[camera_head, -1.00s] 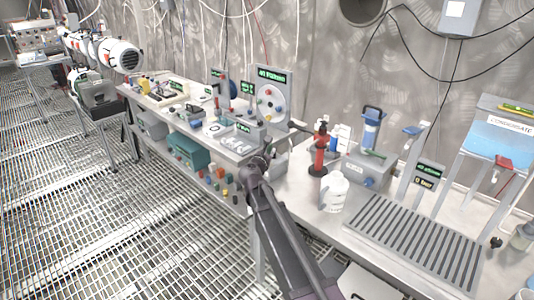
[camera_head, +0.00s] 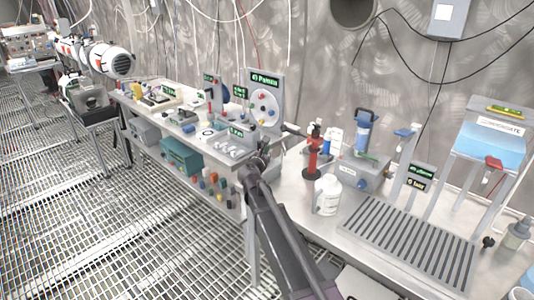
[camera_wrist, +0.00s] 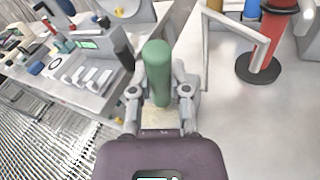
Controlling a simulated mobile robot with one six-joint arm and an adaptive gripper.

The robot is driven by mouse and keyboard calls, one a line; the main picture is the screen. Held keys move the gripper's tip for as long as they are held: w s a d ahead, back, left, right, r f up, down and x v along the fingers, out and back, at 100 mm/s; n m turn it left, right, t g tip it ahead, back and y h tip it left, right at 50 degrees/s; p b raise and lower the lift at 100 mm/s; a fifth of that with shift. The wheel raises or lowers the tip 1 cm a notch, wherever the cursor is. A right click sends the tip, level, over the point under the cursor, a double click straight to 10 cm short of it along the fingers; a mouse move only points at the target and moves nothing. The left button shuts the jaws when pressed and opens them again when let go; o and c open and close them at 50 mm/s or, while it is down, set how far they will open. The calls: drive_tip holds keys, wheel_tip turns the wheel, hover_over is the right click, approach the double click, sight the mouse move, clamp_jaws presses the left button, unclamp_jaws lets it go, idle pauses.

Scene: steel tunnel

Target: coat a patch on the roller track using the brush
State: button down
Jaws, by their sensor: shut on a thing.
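My gripper (camera_wrist: 158,92) is shut on a green cylindrical handle (camera_wrist: 157,65) in the wrist view, apparently the brush. A pale part below the handle, between the fingers, may be its bristles; I cannot tell for sure. In the head view my gripper (camera_head: 258,162) is small and dark at the end of my arm, near the gap between the two benches, and the brush cannot be made out there. The roller track (camera_head: 408,243), a grey slatted bed, lies on the right bench, well to the right of my gripper.
A white bottle (camera_head: 328,195) and a red stand (camera_head: 312,155) stand between my gripper and the track. A blue-topped device (camera_head: 362,150) is behind them. A raised blue panel (camera_head: 492,145) stands behind the track. The left bench holds a dial board (camera_head: 264,102) and small parts.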

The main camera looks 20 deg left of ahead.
drive_tip(key=shift+w+a, duration=0.15)
drive_tip(key=shift+a, duration=0.2)
drive_tip(key=s, duration=0.1)
drive_tip(key=s+a, duration=0.1)
drive_tip(key=s, duration=0.1)
drive_tip(key=shift+s+a+f, duration=0.1)
drive_tip(key=shift+s+a, duration=0.2)
drive_tip(key=shift+s, duration=0.1)
idle(0.4)
drive_tip(key=shift+w+a, duration=0.3)
drive_tip(key=shift+a, duration=0.2)
drive_tip(key=shift+w, duration=0.1)
idle(0.4)
drive_tip(key=shift+w+d, duration=0.4)
drive_tip(key=shift+w, duration=0.45)
drive_tip(key=shift+w+d, duration=0.4)
drive_tip(key=shift+w, duration=0.45)
